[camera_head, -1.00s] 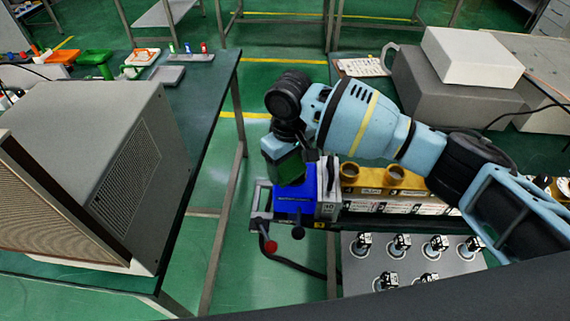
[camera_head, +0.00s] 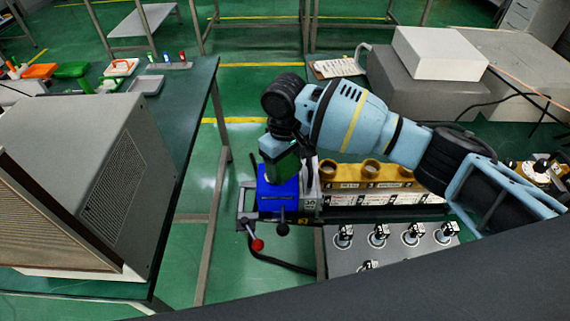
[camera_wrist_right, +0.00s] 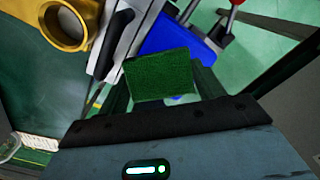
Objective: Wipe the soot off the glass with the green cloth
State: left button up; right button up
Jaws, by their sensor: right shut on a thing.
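My right gripper (camera_head: 281,152) comes in from the right in the head view and points down above a blue device with a grey end plate (camera_head: 277,188). It is shut on the green cloth (camera_wrist_right: 158,75), which shows as a flat rectangular pad between the fingers in the right wrist view. In the head view the cloth (camera_head: 283,168) hides part of the blue device's top; I cannot tell whether they touch. The blue device (camera_wrist_right: 172,38) also lies just beyond the cloth in the wrist view. I cannot make out the glass or any soot. My left gripper is not in view.
A large grey cabinet (camera_head: 95,175) stands on the left table. Brass rings (camera_head: 327,168) on a yellow rack are right of the blue device, with a plate of several small fittings (camera_head: 400,254) in front. A red-knobbed lever (camera_head: 257,244) sticks out in front. Grey boxes (camera_head: 425,90) stand behind.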

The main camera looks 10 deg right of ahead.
notch_tip(320, 180, up, 2)
jog(key=shift+r, duration=0.1)
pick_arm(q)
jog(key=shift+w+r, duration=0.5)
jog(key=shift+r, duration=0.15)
pick_arm(e)
jog(key=shift+r, duration=1.6)
jog(key=shift+r, duration=1.5)
